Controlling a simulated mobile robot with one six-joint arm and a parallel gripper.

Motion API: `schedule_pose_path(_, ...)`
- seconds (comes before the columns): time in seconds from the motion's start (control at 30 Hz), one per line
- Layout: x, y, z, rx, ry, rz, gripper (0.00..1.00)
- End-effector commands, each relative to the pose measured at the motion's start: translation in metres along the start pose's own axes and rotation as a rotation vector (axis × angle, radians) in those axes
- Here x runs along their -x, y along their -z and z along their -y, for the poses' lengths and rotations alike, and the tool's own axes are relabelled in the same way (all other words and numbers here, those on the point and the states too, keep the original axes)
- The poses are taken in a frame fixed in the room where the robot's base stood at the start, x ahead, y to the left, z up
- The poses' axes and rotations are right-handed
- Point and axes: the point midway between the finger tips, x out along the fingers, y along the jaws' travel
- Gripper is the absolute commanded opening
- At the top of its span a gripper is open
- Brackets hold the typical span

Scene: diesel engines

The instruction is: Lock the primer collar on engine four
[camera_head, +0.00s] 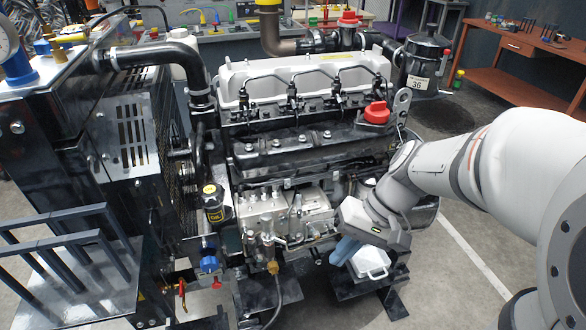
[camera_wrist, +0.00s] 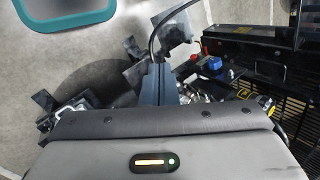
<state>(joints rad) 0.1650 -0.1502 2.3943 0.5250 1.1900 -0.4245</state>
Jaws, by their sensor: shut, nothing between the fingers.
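The engine (camera_head: 300,140) has a silver pump body (camera_head: 285,215) on its near side, with a brass-coloured knob (camera_head: 272,267) at the pump's lower front. I cannot tell which part is the primer collar, and no engine number is readable. My gripper (camera_head: 344,250) is low beside the engine, to the right of the pump and apart from the brass knob. Its blue fingers are together and show nothing between them; they also show in the wrist view (camera_wrist: 158,82), pointing towards the floor area. A white box-like part (camera_head: 371,262) sits just right of the fingers, partly behind the wrist.
A black canister with a yellow cap (camera_head: 213,203), a blue knob (camera_head: 208,263) and a red lever (camera_head: 182,288) stand left of the pump. A black-framed unit (camera_head: 130,150) blocks the left. A hose (camera_head: 283,300) hangs below the pump. Open floor (camera_head: 470,250) lies right.

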Motion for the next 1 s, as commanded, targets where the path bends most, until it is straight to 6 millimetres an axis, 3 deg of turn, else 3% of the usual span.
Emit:
schedule_pose_path(0.03, -0.035, 0.014, -0.014, -0.013, 0.086, 0.03, 0.0)
schedule_pose_path(0.1, -0.057, 0.03, -0.018, -0.016, 0.217, 0.052, 0.0)
schedule_pose_path(0.4, -0.123, 0.121, -0.057, -0.014, 0.768, -0.054, 0.0)
schedule_pose_path(0.6, -0.137, 0.167, -0.09, -0.005, 0.989, -0.211, 0.0)
schedule_pose_path(0.7, -0.139, 0.179, -0.1, -0.003, 1.04, -0.26, 0.0)
schedule_pose_path(1.0, -0.136, 0.183, -0.102, 0.001, 1.063, -0.288, 0.0)
